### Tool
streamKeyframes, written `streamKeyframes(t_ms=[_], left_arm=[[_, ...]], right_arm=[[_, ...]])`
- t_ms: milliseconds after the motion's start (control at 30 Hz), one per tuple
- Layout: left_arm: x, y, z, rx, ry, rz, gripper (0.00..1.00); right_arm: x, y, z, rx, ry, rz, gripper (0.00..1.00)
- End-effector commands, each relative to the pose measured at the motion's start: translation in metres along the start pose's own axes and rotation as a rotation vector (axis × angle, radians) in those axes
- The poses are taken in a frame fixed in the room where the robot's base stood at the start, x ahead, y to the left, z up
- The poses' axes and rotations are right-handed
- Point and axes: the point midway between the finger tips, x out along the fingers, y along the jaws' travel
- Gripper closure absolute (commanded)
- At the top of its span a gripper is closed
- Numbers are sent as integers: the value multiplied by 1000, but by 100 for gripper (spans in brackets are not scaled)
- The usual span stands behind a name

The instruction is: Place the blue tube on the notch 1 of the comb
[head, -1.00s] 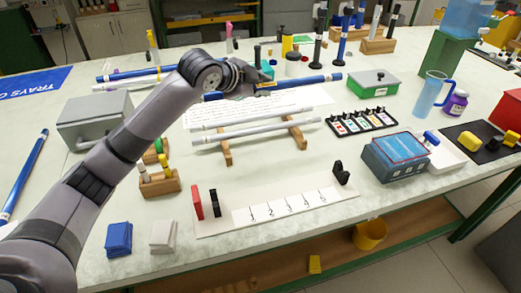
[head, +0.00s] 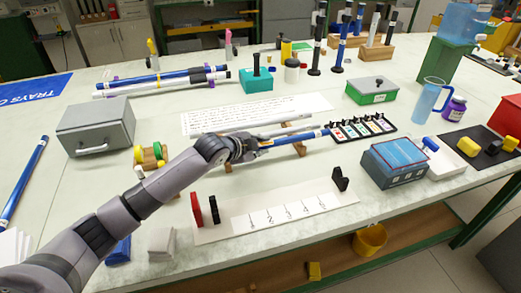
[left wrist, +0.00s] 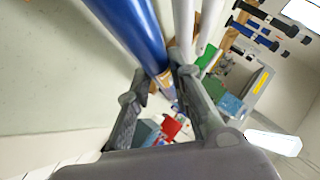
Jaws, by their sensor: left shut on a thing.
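My left gripper (head: 240,149) is shut on a blue tube (head: 292,139) in the head view. The tube reaches right from the gripper, roughly level, over the wooden rack; its left part is hidden by the hand. In the left wrist view the tube (left wrist: 135,30) runs between the two fingers (left wrist: 163,82). The comb is a pale board (head: 235,233) with a strip numbered 1 to 5, a red block (head: 196,208) and black uprights (head: 213,209) at its left end and a black upright (head: 340,180) at its right. The tube is behind the board, apart from it. My right gripper is not seen.
Pale rods (head: 262,125) lie on the rack beside the held tube. A tray of small coloured labels (head: 362,127) stands by the tube's right end. A blue box (head: 397,163) is right of the comb, and a grey box (head: 96,127) is at left.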

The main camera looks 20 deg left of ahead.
Motion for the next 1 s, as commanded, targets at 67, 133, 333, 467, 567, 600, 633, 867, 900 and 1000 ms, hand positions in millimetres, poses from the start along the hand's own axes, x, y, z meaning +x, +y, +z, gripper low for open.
streamKeyframes(t_ms=[67,133,333,467,567,600,633,867,900,1000], left_arm=[[6,9,6,-1,0,2,100],[8,11,8,0,0,0,100],[8,11,8,0,0,0,100],[8,11,8,0,0,0,73],[8,11,8,0,0,0,66],[8,11,8,0,0,0,64],[8,11,8,0,0,0,62],[8,11,8,0,0,0,60],[8,11,8,0,0,0,60],[6,11,8,0,0,0,60]], right_arm=[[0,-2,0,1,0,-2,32],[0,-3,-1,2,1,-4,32],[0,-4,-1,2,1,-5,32],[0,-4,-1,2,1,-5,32],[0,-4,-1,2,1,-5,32],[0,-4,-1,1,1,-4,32],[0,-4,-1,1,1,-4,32],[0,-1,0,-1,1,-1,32],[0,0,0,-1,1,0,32],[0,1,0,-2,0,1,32]])
